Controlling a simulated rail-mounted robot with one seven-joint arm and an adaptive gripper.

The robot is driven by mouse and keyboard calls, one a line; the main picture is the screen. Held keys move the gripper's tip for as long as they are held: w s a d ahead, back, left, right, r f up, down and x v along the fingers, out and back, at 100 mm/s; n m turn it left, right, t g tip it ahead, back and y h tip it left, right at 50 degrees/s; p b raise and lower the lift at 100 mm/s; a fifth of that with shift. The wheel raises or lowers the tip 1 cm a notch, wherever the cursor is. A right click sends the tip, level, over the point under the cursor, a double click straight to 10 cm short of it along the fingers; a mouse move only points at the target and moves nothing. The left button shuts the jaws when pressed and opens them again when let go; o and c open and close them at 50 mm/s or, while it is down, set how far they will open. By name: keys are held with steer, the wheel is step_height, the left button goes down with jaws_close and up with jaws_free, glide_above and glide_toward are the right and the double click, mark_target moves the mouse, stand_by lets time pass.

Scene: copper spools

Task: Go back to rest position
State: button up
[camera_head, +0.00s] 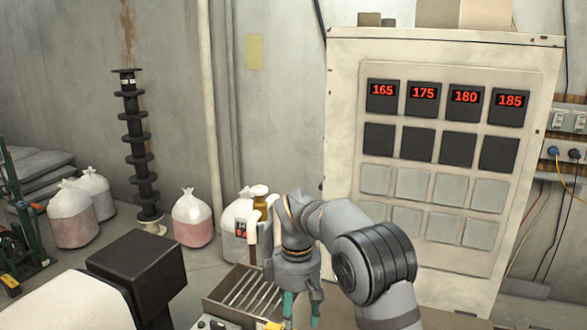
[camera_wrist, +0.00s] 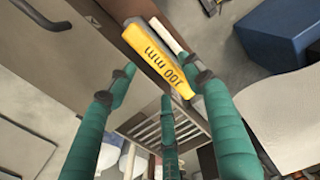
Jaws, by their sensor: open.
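My gripper (camera_head: 302,308) hangs with its green fingers pointing down, at the lower middle of the head view, in front of the panel cabinet. In the wrist view its green fingers (camera_wrist: 166,88) are spread apart and hold nothing. A yellow piece marked "100 mm" (camera_wrist: 160,58) shows beyond and between the fingertips, with no clear contact. A slatted metal tray (camera_head: 213,308) is just left of my gripper; its slats also show in the wrist view (camera_wrist: 150,128). My arm covers part of the cabinet's lower left.
The pale cabinet (camera_head: 344,130) with red readouts 165, 175, 180 and 185 stands close behind my arm. A dark box (camera_head: 140,265) is at lower left. White bags (camera_head: 192,215) and a dark stacked column (camera_head: 135,140) stand by the wall.

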step_height(320, 180, down, 5)
steer(key=shift+s, duration=0.1)
step_height(320, 180, up, 16)
steer(key=p, duration=1.4)
steer(key=shift+f, duration=0.2)
